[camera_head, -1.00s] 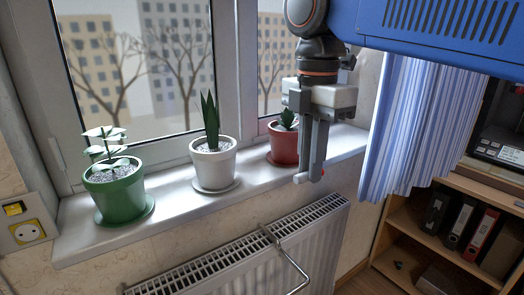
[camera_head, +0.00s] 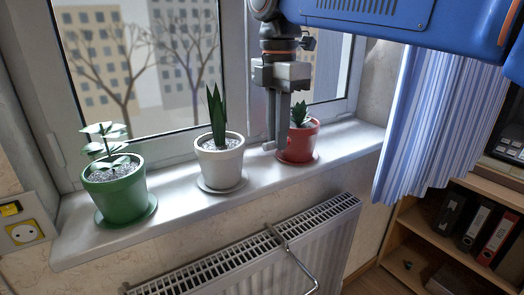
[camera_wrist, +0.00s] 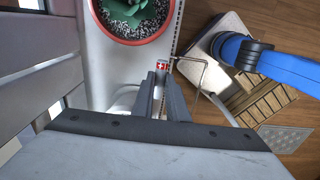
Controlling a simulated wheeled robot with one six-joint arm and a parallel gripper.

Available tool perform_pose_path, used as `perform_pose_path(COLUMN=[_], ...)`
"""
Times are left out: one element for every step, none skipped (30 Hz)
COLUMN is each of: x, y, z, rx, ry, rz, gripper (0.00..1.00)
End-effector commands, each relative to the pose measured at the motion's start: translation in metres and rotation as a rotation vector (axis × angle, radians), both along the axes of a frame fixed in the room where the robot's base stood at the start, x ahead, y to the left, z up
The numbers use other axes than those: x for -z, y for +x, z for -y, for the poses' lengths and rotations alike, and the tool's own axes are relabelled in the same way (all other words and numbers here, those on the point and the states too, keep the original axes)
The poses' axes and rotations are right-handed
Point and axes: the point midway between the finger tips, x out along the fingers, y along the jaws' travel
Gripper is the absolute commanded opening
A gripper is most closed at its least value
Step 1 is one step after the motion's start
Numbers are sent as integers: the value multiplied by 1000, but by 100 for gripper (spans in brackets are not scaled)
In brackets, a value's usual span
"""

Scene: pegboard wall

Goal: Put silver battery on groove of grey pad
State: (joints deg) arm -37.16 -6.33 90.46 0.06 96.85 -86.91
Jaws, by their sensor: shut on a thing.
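My gripper (camera_head: 276,141) hangs fingers down over the windowsill, between the white pot and the red pot. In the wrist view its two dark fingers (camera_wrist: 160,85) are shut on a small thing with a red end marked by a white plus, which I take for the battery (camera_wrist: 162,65). Its body is mostly hidden between the fingers, so its silver colour does not show clearly. In the head view, only a small pale bit shows at the fingertips. I cannot make out a grey pad with a groove in either view.
The windowsill (camera_head: 180,209) carries a green pot (camera_head: 115,194), a white pot (camera_head: 221,163) and a red pot (camera_head: 299,142) with plants, the red one close beside my fingers. A radiator (camera_head: 255,262) is below. A blue curtain (camera_head: 430,125) and shelf (camera_head: 412,232) stand at right.

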Motion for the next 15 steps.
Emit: perform_pose_path(x=[0,1,0,0,0,1,0,0,0,0,0,0,0,0,3], y=[8,12,17,20,23,28,30,33,36,39,41,44,46,49,49], z=[-5,-8,-11,-14,-16,-19,-20,-22,-25,-26,-28,-30,-31,-33,-33], rx=[0,0,0,0,0,0,0,0,0,0,0,0,1,1,1], ry=[-1,-1,0,0,-1,-1,0,0,0,-1,-1,0,0,0,-1], rz=[-1,-1,0,0,-1,-1,0,0,0,-1,-1,0,0,0,-1], gripper=[0,0,0,0,0,0,0,0,0,0,0,0,0,0,0])
